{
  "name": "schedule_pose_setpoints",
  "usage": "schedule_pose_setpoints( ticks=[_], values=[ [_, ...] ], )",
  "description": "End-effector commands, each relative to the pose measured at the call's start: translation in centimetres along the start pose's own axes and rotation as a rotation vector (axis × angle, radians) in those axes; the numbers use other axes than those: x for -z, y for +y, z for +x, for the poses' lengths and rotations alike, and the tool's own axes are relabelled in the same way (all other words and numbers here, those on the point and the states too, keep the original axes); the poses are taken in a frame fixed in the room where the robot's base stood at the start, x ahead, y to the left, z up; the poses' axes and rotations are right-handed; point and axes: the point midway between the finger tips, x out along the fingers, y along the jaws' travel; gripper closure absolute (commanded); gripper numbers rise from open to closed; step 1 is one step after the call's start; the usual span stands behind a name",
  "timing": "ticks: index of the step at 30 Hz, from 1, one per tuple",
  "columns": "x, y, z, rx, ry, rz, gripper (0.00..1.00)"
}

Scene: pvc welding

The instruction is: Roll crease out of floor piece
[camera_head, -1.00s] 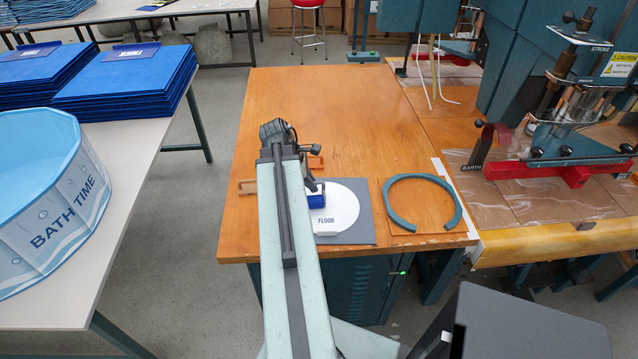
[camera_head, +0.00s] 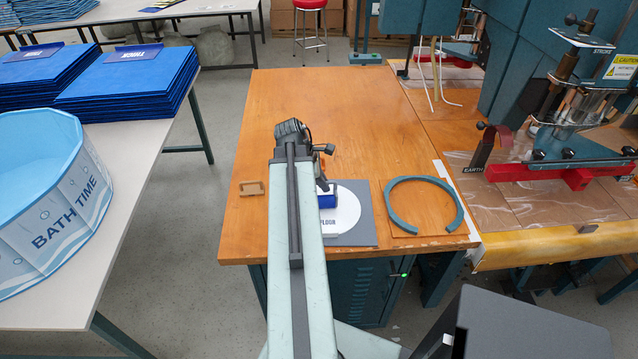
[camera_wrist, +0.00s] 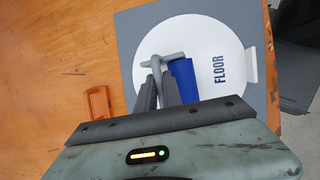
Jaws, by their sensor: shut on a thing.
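The floor piece (camera_head: 346,214) is a white disc marked FLOOR, lying on a grey mat (camera_head: 356,238) on the wooden table. It also shows in the wrist view (camera_wrist: 205,38), with a small tab at its edge. A blue roller (camera_head: 327,200) is over the disc beside the lettering; it also shows in the wrist view (camera_wrist: 184,80). My gripper (camera_wrist: 164,85) is shut on the roller's grey handle. Whether the roller touches the disc is hard to tell. I cannot make out a crease; the roller and fingers cover part of the disc.
A tan frame (camera_head: 252,188) lies left of my arm. An orange holder (camera_wrist: 97,103) lies beside the mat in the wrist view. A teal ring (camera_head: 388,202) on a brown board lies to the right, before the welding machine (camera_head: 560,165). The table's back is clear.

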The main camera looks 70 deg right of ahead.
Motion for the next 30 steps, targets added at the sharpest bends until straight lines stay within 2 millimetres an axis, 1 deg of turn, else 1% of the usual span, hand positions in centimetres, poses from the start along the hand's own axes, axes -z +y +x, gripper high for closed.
schedule_pose_setpoints(
  ticks=[5,12,20,27,30],
  values=[
    [-0.8,-0.1,0.4,0.000,0.000,0.000,1.00],
    [-2.9,-0.3,1.5,0.001,-0.002,0.001,1.00],
    [-3.5,-0.3,1.7,0.002,-0.002,0.002,1.00],
    [-5.6,-0.5,2.4,0.002,-0.002,0.002,1.00],
    [-6.2,-0.5,2.6,0.001,-0.002,0.001,1.00]
  ],
)
